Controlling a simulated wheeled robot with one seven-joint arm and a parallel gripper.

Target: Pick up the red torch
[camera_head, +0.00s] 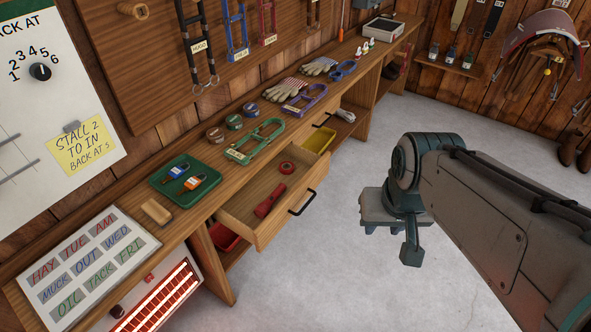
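The red torch (270,201) lies in the open drawer (288,232) of the long wooden bench. A red ring-shaped item, perhaps a roll of tape (286,167), lies further back in the same drawer, apart from the torch. My gripper (384,229) is over the grey floor to the right of the drawer, clear of the bench and the torch. It points downward.
The drawer front and its black handle (302,203) jut out over the floor. The bench top (205,215) carries a green tray, halters and gloves. The floor around my gripper is clear.

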